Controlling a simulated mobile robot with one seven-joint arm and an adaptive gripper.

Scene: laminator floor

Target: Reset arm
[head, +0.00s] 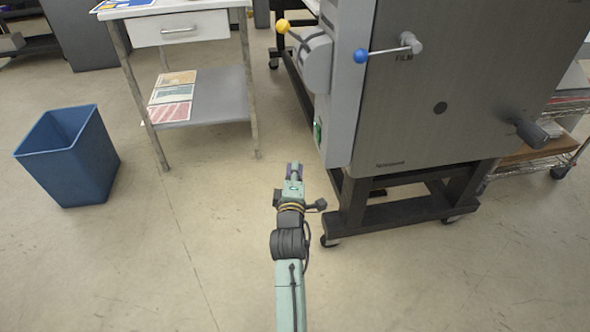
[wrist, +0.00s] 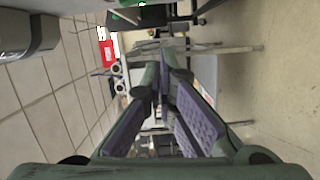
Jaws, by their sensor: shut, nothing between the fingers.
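My gripper (head: 293,168) is at the end of my arm, in the middle of the head view, over bare floor. It points away from me, between the side table and the laminator (head: 440,100). In the wrist view its two fingers with purple pads (wrist: 168,62) come together at the tips, with nothing between them. No object touches the gripper. The arm reaches forward from the bottom of the head view.
The grey laminator, with a blue-knobbed lever (head: 361,56) and a yellow knob (head: 283,26), stands close on the right on a wheeled black frame (head: 400,212). A side table (head: 185,8) is ahead left. A blue bin (head: 70,155) stands left. Floor in front is clear.

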